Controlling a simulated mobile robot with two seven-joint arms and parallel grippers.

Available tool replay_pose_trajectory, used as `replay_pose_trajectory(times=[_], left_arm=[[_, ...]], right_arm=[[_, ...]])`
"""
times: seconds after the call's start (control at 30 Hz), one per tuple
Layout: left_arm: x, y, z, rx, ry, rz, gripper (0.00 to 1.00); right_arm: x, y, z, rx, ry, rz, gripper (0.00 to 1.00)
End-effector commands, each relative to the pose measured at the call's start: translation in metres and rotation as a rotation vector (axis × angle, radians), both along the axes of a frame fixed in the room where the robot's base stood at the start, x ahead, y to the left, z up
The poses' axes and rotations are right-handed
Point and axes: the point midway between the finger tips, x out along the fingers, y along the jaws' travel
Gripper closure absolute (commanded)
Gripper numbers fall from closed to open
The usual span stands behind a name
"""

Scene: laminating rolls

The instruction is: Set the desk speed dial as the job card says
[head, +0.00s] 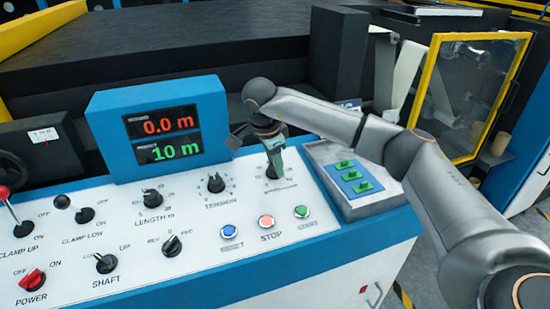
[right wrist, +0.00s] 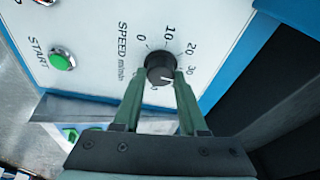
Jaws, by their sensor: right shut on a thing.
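The black speed dial (right wrist: 160,67) shows in the right wrist view on the white desk panel, beside the printed SPEED m/min and a scale with 0, 10, 20 and 30. A pale mark on the knob faces the lower right, around or past the 30; its exact reading is hard to tell. My right gripper (right wrist: 158,92) points down at the panel, its green fingers shut on the dial from both sides. In the head view the right gripper (head: 273,160) hides most of the dial. No readable job card shows. My left gripper is not in view.
The desk (head: 120,222) carries a TENSION knob (head: 216,183), a LENGTH knob (head: 152,197), a STOP button (head: 266,221) and a green START button (head: 301,212). A blue display (head: 160,100) reads 0.0 m and 10 m. A tray with green clips (head: 350,174) lies right of the dial.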

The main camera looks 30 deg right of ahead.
Motion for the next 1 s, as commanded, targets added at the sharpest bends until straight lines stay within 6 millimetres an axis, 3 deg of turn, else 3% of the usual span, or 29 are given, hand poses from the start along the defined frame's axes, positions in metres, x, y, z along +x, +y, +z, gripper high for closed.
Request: replay_pose_trajectory(times=[1.0], left_arm=[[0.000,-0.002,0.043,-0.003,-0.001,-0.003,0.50]], right_arm=[[0.000,-0.001,0.002,0.163,-0.040,-0.956,1.00]])
